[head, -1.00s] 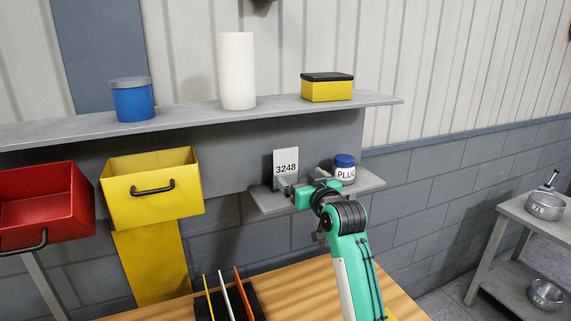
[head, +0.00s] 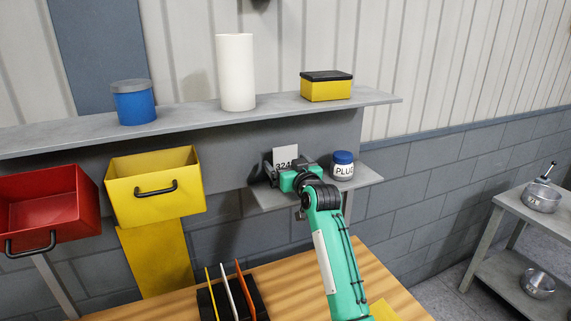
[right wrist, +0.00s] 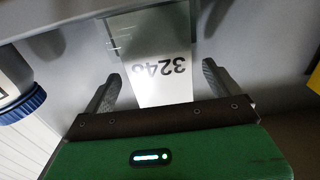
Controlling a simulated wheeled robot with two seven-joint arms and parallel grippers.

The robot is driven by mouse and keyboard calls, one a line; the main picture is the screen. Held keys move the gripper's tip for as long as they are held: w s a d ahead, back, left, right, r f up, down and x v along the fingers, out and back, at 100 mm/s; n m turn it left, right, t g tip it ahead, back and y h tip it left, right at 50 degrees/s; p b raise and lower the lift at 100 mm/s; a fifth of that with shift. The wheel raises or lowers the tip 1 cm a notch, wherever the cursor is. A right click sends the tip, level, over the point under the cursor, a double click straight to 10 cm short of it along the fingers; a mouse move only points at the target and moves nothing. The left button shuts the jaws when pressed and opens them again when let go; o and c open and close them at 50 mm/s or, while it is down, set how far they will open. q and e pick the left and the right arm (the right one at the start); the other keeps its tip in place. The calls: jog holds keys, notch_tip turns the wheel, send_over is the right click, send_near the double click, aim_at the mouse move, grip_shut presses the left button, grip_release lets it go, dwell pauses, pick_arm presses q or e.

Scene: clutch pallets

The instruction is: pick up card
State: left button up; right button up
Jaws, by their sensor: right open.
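The white card (head: 285,153) with the number 3248 stands upright on the small lower shelf in the head view, its lower part hidden behind my right gripper. In the right wrist view the card (right wrist: 160,75) lies between my two fingers, with a gap to each finger. My right gripper (head: 283,170) is open in front of the card; its fingers also show in the right wrist view (right wrist: 160,88). My left gripper is not in view.
A jar marked PLUG with a blue lid (head: 342,166) stands right of the card on the small shelf (head: 368,174). The upper shelf (head: 190,117) overhangs behind. A yellow bin (head: 155,190) hangs to the left.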

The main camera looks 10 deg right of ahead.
jog(key=shift+c, duration=0.2)
jog(key=c, duration=1.3)
jog(key=shift+o, duration=0.2)
jog(key=shift+r, duration=0.1)
